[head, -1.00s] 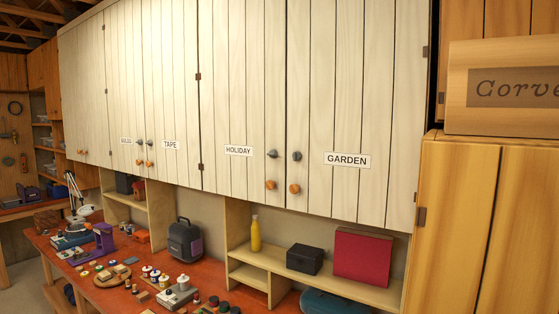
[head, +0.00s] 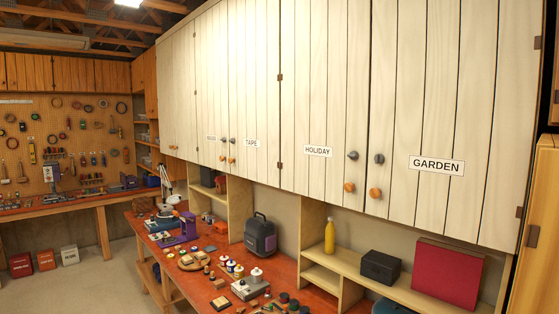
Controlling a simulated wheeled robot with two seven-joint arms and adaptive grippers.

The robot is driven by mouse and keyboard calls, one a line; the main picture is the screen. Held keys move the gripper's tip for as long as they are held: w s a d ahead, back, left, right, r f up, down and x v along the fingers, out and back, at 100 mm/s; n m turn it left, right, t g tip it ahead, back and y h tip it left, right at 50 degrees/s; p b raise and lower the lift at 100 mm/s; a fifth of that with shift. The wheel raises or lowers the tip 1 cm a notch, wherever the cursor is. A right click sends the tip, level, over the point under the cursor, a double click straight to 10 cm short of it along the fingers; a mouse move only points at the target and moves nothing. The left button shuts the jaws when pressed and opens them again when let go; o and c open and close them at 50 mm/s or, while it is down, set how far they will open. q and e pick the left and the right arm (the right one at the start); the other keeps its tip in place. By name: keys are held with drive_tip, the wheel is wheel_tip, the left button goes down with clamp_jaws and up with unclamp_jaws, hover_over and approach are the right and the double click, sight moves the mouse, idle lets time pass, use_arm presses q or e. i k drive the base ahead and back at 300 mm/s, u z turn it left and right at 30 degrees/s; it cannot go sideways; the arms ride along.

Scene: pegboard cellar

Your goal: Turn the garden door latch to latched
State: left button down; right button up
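The garden door (head: 460,110) is a pale plank cabinet door with a GARDEN label (head: 436,166), at the right of the head view. It looks closed. Near its lower left edge are a dark grey round knob (head: 379,159) and, below it, an orange knob (head: 374,193). I cannot tell from here which way the latch is turned. The neighbouring HOLIDAY door (head: 325,90) has a similar grey knob (head: 352,156) and orange knob (head: 349,188). Neither of my grippers is in view.
Below the cabinets, a red workbench (head: 205,290) holds small tools and spools. A shelf unit (head: 345,262) carries a yellow bottle (head: 330,235), a black box (head: 380,267) and a red box (head: 446,273). Open floor (head: 90,285) lies at the left.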

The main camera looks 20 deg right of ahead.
sight(378, 158)
drive_tip(key=u, duration=0.55)
drive_tip(key=i, duration=2.6)
drive_tip(key=z, duration=2.85)
